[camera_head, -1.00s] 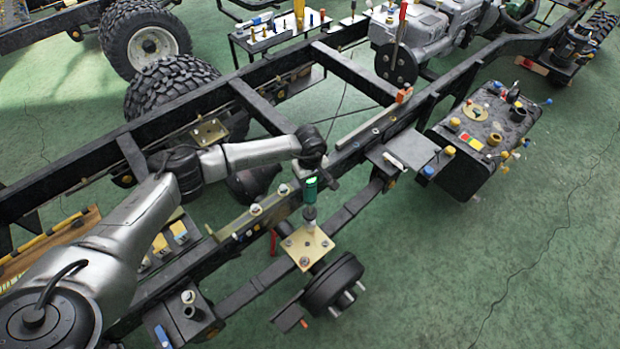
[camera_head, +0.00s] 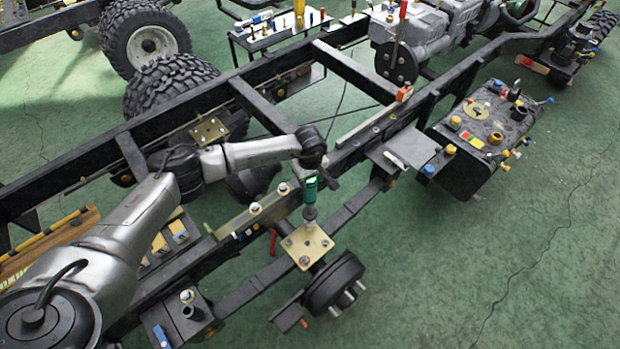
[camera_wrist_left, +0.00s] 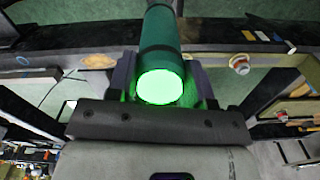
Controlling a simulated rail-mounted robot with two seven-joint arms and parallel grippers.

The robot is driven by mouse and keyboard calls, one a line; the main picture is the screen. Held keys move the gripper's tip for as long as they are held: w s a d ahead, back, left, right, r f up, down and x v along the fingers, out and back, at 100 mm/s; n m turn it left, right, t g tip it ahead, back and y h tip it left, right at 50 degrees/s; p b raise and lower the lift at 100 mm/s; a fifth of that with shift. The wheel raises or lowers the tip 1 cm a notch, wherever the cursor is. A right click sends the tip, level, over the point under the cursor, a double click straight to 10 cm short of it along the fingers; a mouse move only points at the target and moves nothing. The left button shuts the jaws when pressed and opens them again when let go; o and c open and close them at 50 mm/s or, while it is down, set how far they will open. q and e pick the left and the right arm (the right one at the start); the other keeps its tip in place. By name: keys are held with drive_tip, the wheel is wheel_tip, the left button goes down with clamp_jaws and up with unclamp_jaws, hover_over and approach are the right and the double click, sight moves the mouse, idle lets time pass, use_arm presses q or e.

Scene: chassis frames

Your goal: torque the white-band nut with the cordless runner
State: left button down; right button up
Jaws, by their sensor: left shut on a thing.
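The cordless runner (camera_head: 310,196) is a green cylinder with a lit bright-green end, standing upright with its socket end down over the far corner of the brass-coloured square plate (camera_head: 307,244). My left gripper (camera_head: 311,178) is shut around the runner. In the left wrist view, the runner (camera_wrist_left: 162,45) sits between the fingers of the left gripper (camera_wrist_left: 165,75). Several nuts show at the plate's other corners; one nut (camera_head: 304,261) is at the near corner. I cannot make out a white band, and the fastener under the socket is hidden. My right gripper is not in view.
A black hub drum (camera_head: 335,285) is just below the plate. The long black chassis rail (camera_head: 205,262) runs diagonally beside it. A black box with coloured caps (camera_head: 485,140) stands at the right. A small parts table (camera_head: 262,38) is at the back. Green floor at lower right is clear.

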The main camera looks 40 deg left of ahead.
use_arm(q)
drive_tip(key=shift+f, duration=0.15)
idle(0.5)
drive_tip(key=shift+w+f+b, duration=0.1)
drive_tip(key=shift+f+b, duration=0.15)
drive_tip(key=shift+b, duration=0.2)
drive_tip(key=shift+a+f, duration=0.1)
drive_tip(key=shift+f, duration=0.15)
idle(0.6)
drive_tip(key=shift+f+b, duration=0.1)
drive_tip(key=shift+b, duration=0.25)
drive_tip(key=shift+r, duration=0.25)
idle(1.2)
drive_tip(key=shift+r, duration=0.3)
drive_tip(key=shift+r+p, duration=0.9)
drive_tip(key=shift+r, duration=0.4)
drive_tip(key=shift+r, duration=0.1)
